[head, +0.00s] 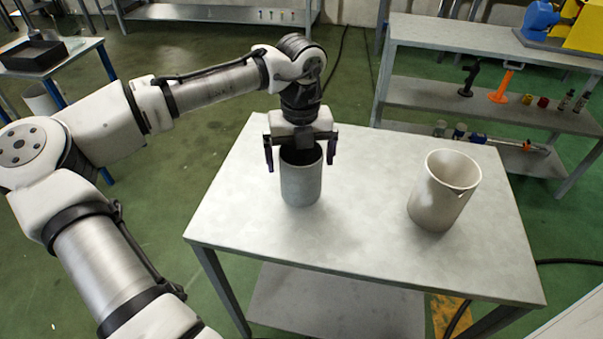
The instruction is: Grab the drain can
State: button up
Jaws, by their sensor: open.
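Two open-topped cans stand upright on the grey metal table (350,250). One is a darker grey can (301,186) at the left; the other is a wider, pale can (443,190) at the right. I cannot tell from the picture which one is the drain can. My gripper (300,158) points down over the grey can, with its two dark fingers open, one on each side of the upper rim. The fingers appear apart from the wall. The gripper hides part of the can's mouth.
A shelf unit (455,98) with tools and small bottles stands behind at the right. A blue-legged table with a black tray (33,55) is at the far left. The tabletop between and in front of the cans is clear.

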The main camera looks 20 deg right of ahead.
jog(key=shift+f, duration=0.15)
jog(key=c, duration=1.5)
